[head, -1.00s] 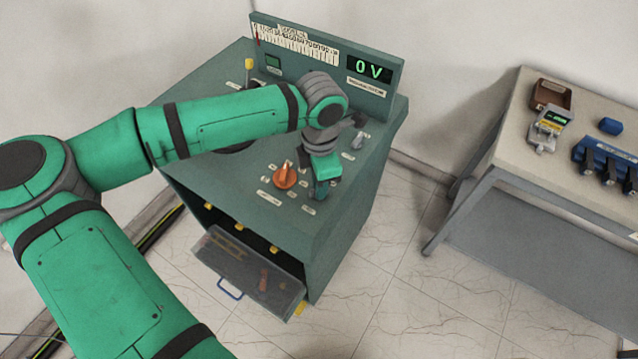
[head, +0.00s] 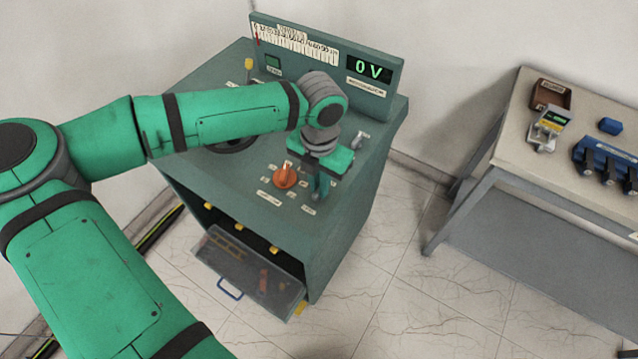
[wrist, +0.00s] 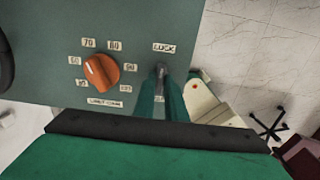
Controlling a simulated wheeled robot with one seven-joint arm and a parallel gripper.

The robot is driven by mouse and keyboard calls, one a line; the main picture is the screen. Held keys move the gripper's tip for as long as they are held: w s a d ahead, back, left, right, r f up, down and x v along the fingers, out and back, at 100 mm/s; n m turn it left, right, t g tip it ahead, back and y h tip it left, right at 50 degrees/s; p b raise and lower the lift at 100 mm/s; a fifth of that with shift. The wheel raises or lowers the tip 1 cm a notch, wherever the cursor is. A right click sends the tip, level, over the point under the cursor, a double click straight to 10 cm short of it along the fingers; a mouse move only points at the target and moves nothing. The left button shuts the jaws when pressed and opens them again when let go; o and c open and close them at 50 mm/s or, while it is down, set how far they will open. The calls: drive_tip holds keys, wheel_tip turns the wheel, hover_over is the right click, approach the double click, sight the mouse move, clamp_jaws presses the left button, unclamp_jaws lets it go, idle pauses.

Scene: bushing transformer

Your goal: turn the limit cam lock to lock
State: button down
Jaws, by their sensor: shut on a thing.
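The limit cam lock (wrist: 162,78) is a small grey metal lever on the green console top, just below the LOCK label (wrist: 164,47) in the wrist view. My gripper (wrist: 161,100) is shut on it, with one green finger on each side. Another label below the lever is partly hidden between the fingers. In the head view my gripper (head: 318,192) points down at the console's right front part and hides the lock. The orange limit cam knob (wrist: 101,71), ringed by number labels, is left of the lock and apart from my fingers.
The console (head: 345,215) has an upright panel with a 0 V display (head: 369,70). A grey lever (head: 360,140) stands behind my gripper. An open drawer (head: 250,270) juts out below. A table (head: 515,150) with devices stands right, across clear floor.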

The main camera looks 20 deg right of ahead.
idle(0.5)
drive_tip(key=c, duration=1.8)
unclamp_jaws()
wheel_tip(320, 180, up, 11)
drive_tip(key=shift+s+f, duration=0.1)
